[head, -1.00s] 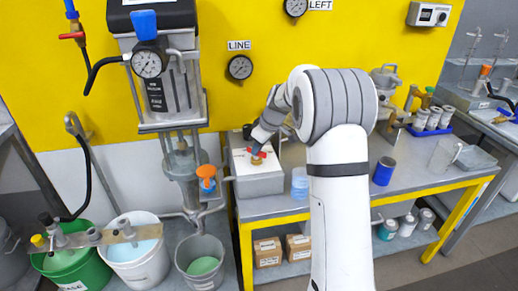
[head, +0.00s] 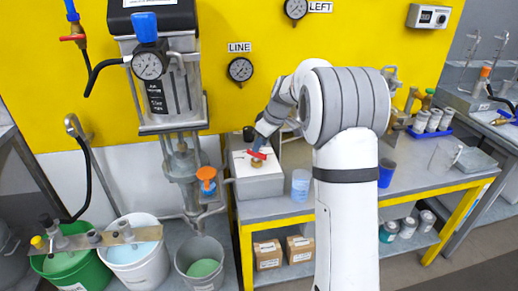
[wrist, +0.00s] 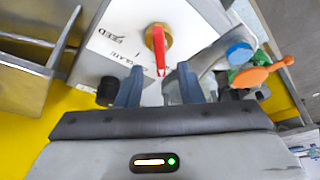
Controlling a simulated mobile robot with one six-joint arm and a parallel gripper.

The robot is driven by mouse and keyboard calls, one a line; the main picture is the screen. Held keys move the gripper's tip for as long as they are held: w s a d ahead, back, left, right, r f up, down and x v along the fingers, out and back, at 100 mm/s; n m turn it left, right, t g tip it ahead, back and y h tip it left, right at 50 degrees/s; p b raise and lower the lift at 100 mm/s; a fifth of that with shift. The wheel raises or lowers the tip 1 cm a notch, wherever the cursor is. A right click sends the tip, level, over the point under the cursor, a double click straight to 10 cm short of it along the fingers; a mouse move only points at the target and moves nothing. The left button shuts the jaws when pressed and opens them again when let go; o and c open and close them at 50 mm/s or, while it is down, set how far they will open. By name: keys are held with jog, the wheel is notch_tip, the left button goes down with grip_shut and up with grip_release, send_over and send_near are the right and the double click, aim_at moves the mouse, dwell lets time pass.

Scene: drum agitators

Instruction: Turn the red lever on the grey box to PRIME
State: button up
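The grey box (head: 262,187) with a white top stands on the left end of the bench. Its red lever (wrist: 158,52) sits on a brass hub (wrist: 158,34) on the white plate. In the wrist view the lever points toward my gripper (wrist: 161,76). The fingers are apart, with the lever's tip near the gap between the fingertips; I cannot tell if they touch it. In the head view my gripper (head: 262,143) is just above the lever (head: 259,155). Printed words, one like FEED, show beside the hub; I cannot make out PRIME.
A black knob (wrist: 108,91) is near the left finger. A valve with an orange handle (wrist: 262,72) and a blue cap (wrist: 240,52) is at right. A clear beaker (head: 301,185) stands right of the box, and a blue cup (head: 386,172) farther right.

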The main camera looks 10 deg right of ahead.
aim_at(266, 156)
jog(key=shift+v, duration=2.1)
jog(key=shift+s, duration=0.1)
jog(key=s+a+r+m+h+p, duration=0.1)
jog(key=s+r+m, duration=0.1)
jog(key=s, duration=0.7)
jog(key=s+a+r+m+h+p, duration=0.1)
jog(key=s+a+r+m, duration=0.15)
jog(key=s, duration=0.65)
jog(key=s+f+m+p, duration=0.1)
jog(key=s+m, duration=0.1)
jog(key=s, duration=0.7)
jog(key=s+d+f+m+h, duration=0.1)
jog(key=s+f+m, duration=0.1)
jog(key=s, duration=0.7)
jog(key=shift+m+g+p, duration=0.3)
jog(key=shift+m+p, duration=0.05)
